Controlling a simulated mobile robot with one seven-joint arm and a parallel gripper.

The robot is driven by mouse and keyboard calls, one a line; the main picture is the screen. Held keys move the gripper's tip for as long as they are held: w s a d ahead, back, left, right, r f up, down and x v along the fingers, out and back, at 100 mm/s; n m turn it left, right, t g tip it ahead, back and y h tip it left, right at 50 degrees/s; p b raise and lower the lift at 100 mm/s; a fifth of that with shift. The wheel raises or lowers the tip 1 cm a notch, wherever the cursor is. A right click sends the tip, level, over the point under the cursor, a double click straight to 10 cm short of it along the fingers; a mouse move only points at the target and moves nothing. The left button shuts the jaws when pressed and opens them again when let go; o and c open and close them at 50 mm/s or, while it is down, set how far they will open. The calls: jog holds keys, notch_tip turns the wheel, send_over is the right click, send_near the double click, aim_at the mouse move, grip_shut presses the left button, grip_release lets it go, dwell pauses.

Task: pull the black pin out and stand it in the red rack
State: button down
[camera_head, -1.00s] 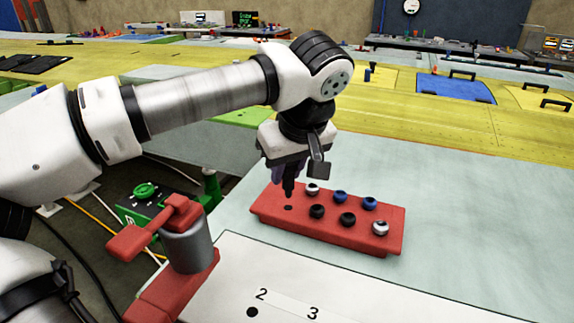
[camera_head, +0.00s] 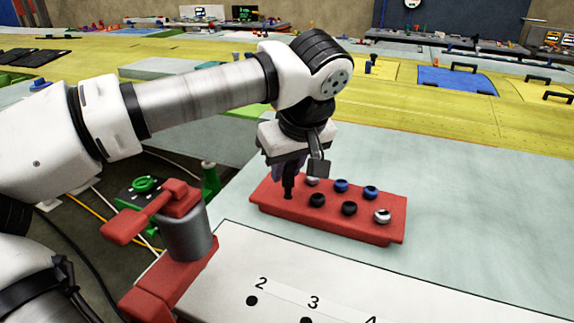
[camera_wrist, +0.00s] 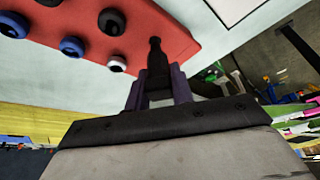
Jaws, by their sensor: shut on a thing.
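My gripper (camera_head: 287,167) is shut on the black pin (camera_head: 288,188) and holds it upright over the left end of the red rack (camera_head: 330,228). The pin's lower end meets the rack's top where an empty hole showed earlier; how deep it sits I cannot tell. In the wrist view the black pin (camera_wrist: 156,58) stands between the purple fingers of my gripper (camera_wrist: 157,88), with its tip at the red rack (camera_wrist: 186,42). Several other pins with black, blue and white heads stand in the rack, such as a near black one (camera_head: 317,201) and a blue one (camera_head: 341,186).
A white plate (camera_head: 410,300) with numbered holes lies in front of the rack. A red clamp (camera_head: 130,228) with a grey cylinder (camera_head: 187,240) stands at the left front. The pale table right of the rack (camera_head: 480,210) is clear.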

jog(key=shift+f+b, duration=0.9)
jog(key=shift+f, duration=0.45)
jog(key=c, duration=1.1)
grip_release()
jog(key=v, duration=1.4)
jog(key=shift+b, duration=0.4)
